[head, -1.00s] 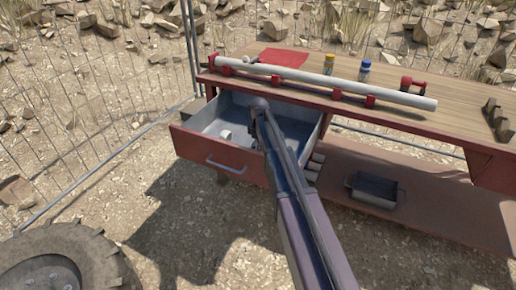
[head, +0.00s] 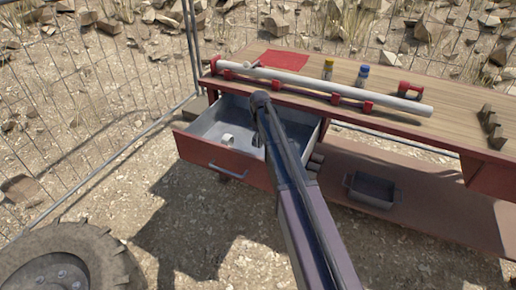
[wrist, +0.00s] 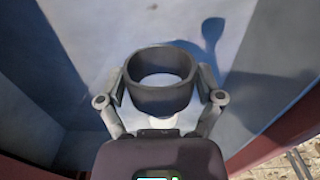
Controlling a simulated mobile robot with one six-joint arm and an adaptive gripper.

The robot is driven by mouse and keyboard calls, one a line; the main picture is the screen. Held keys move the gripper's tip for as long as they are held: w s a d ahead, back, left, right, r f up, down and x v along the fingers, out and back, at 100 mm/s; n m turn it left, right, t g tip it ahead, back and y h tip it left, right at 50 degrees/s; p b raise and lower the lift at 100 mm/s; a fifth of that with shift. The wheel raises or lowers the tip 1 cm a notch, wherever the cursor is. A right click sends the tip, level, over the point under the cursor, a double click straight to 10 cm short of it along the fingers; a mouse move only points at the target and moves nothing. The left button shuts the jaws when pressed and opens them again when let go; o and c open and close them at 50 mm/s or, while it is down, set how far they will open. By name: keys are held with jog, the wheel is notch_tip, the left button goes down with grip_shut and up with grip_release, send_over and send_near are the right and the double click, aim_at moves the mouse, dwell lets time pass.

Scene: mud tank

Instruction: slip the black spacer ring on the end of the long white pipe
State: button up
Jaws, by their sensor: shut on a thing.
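The black spacer ring (wrist: 160,82) is in my gripper (wrist: 161,88) in the wrist view. The two fingers press on its left and right outer sides, and its open bore faces up toward the camera. The ring is above the pale floor of the open drawer.
A small white ring (head: 228,140) lies in the drawer. On the bench stand a yellow-capped bottle (head: 328,69), a blue-capped bottle (head: 362,77), a red-handled tool (head: 409,90) and a dark notched block (head: 491,127). A grey bin (head: 372,190) sits on the lower shelf.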

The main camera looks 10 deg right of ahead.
jog(key=shift+r+p, duration=0.75)
jog(key=shift+r, duration=0.25)
notch_tip(320, 180, up, 34)
jog(key=p, duration=3.4)
